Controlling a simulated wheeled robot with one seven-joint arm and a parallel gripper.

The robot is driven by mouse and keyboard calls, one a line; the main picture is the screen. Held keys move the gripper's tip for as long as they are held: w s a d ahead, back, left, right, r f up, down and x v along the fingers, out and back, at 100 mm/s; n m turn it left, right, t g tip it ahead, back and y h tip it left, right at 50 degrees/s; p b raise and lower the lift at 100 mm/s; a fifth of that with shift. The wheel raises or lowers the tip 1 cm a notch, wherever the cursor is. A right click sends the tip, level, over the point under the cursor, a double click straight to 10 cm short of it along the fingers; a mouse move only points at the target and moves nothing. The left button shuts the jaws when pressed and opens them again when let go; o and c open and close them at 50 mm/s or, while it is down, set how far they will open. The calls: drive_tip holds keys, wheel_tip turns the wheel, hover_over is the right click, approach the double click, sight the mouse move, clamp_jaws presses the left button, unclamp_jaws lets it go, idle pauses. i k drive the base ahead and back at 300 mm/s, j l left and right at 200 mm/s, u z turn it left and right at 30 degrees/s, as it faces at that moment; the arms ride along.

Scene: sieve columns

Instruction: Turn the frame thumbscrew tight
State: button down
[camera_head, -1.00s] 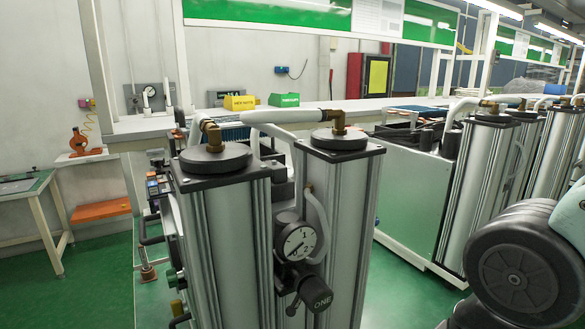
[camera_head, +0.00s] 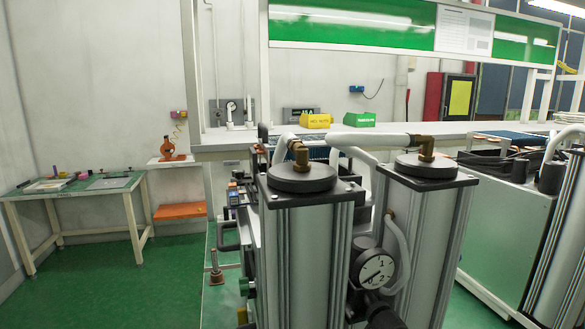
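I cannot pick out the frame thumbscrew for certain. Two upright grey sieve columns with black caps stand close in front, a left column (camera_head: 304,250) and a right column (camera_head: 430,240). A round pressure gauge (camera_head: 376,271) sits low between them, with a black knob (camera_head: 384,317) cut off by the bottom edge. A small brass-coloured post with a wide foot (camera_head: 216,268) stands low, left of the columns. My gripper is not in view.
A green-topped table (camera_head: 110,184) with small items stands at the left. A long white bench (camera_head: 240,136) with a yellow bin (camera_head: 316,121) and a green bin (camera_head: 361,120) runs behind the columns. Green floor (camera_head: 110,285) is open at the front left.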

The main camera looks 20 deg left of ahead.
sight(239, 174)
drive_tip(key=j, duration=1.85)
